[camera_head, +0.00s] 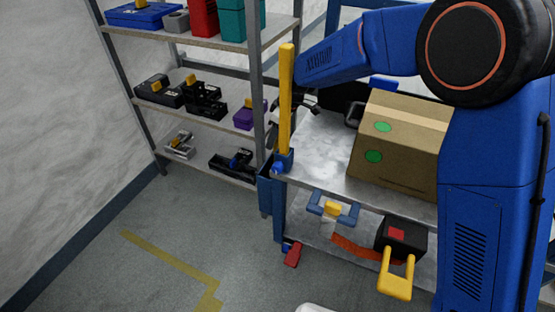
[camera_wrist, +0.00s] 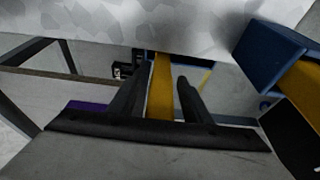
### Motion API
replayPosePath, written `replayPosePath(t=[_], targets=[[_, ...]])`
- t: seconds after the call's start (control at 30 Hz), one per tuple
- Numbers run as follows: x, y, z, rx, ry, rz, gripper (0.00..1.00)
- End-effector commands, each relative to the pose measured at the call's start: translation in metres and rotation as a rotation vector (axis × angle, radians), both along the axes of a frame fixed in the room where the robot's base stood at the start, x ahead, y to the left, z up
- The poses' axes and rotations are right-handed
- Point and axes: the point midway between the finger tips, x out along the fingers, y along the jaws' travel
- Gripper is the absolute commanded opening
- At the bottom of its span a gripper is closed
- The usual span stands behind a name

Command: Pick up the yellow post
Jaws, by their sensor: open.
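The yellow post (camera_head: 286,100) stands upright in a blue holder (camera_head: 283,161) at the near left corner of the metal cart. My gripper (camera_head: 300,108) is dark and partly hidden behind the post in the head view, just right of it. In the wrist view, my gripper (camera_wrist: 163,75) is open, with its two black fingers apart. A yellow strip, seemingly the post (camera_wrist: 160,95), shows in the gap between them. I cannot tell whether it lies within the jaws or beyond them. No contact is visible.
A cardboard box (camera_head: 400,145) with green dots sits on the cart's top (camera_head: 325,152). A black case with a yellow handle (camera_head: 395,284) is on the lower shelf. A shelf rack (camera_head: 200,110) with tools and bins stands behind at left. Floor at front left is clear.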

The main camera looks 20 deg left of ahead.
Motion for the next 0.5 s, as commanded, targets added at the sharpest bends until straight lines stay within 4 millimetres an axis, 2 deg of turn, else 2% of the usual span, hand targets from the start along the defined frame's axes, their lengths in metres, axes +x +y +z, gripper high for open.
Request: replayPosePath(t=[0.1, 0.27, 0.3, 0.47, 0.5], targets=[[0.0000, 0.0025, -0.0081, 0.000, 0.000, 0.000, 0.45], [0.0002, 0.0025, -0.0081, 0.000, 0.000, 0.000, 0.45], [0.0002, 0.0025, -0.0081, 0.000, 0.000, 0.000, 0.42], [0.0003, 0.0024, -0.0081, 0.000, 0.000, 0.000, 0.04], [0.0004, 0.0023, -0.0080, 0.000, 0.000, 0.000, 0.03]])
